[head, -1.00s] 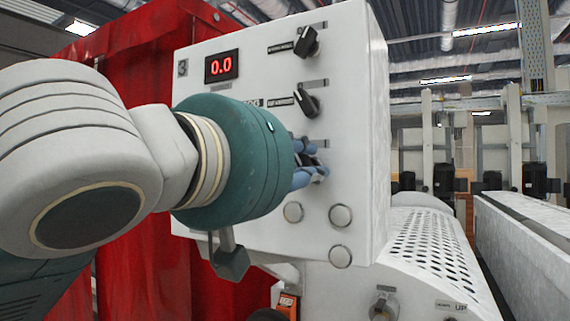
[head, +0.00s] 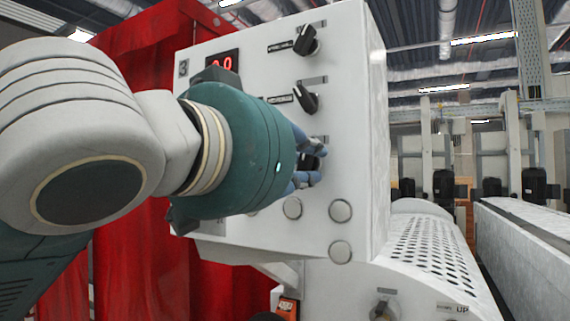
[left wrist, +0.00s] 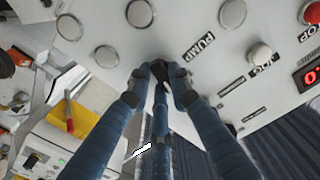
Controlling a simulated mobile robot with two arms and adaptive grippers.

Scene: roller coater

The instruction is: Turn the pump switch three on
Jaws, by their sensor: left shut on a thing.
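The white control box (head: 345,120) has the number 3 and a red digit display. My left gripper (head: 312,161) is at its front face, with the fingers closed around a small black knob (head: 307,163), the lowest of three in a column. In the left wrist view the blue fingers (left wrist: 160,82) close on the knob (left wrist: 160,92) beside a label reading PUMP (left wrist: 193,50). The fingers hide most of the knob, so its pointing direction is unclear. My right gripper is not in view.
Two more black knobs, upper (head: 307,41) and middle (head: 305,99), sit above the held one. Round buttons (head: 340,211) lie below it. A red curtain (head: 140,75) hangs behind the box. A perforated white cover (head: 430,243) stands at lower right.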

